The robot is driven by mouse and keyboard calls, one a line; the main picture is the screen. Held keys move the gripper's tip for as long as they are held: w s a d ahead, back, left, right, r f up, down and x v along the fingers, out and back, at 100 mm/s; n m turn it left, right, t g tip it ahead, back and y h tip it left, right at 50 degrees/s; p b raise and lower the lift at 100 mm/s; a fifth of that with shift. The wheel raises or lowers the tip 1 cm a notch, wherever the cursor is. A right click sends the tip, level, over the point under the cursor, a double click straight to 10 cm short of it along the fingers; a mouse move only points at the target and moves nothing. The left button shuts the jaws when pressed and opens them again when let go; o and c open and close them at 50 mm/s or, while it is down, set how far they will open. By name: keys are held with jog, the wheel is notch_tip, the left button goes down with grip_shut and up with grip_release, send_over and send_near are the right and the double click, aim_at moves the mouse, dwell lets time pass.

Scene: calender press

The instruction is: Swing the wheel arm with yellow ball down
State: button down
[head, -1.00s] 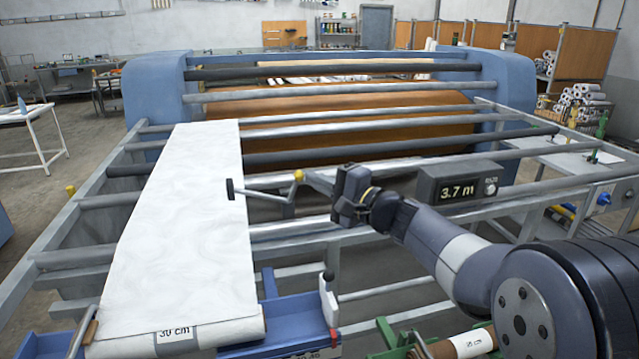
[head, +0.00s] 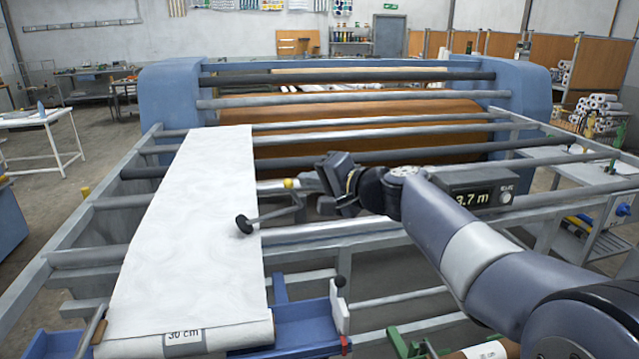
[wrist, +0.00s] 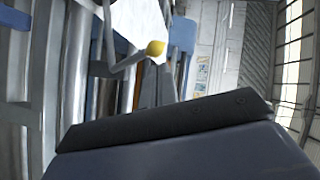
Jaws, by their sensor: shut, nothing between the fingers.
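The wheel arm (head: 272,215) is a thin grey bar with a dark wheel (head: 244,224) at its left end and a yellow ball (head: 289,183) near its upper right. The wheel appears over the right edge of the white sheet (head: 190,220); I cannot tell whether it touches. My gripper (head: 322,180) is shut and empty, just right of the yellow ball, with a small or no visible gap. In the wrist view the yellow ball (wrist: 156,48) shows just beyond my dark gripper (wrist: 165,120). The fingertips' contact with the arm is unclear.
Grey rollers (head: 370,122) cross the frame towards the blue press (head: 180,95). A display box (head: 475,194) stands partly behind my arm. A blue tray (head: 300,325) with a black-knobbed white lever (head: 340,300) is below at the front.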

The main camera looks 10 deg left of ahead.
jog(key=shift+s+a+b, duration=0.25)
jog(key=shift+a+b, duration=0.1)
jog(key=shift+a, duration=0.15)
dwell(0.3)
jog(key=w+d+r+b+v, duration=0.1)
jog(key=w+b+v, duration=0.1)
jog(key=v, duration=1)
jog(key=shift+d+r+b, duration=0.25)
jog(key=shift+r+b, duration=0.1)
jog(key=shift+r, duration=0.1)
jog(key=shift+s, duration=0.1)
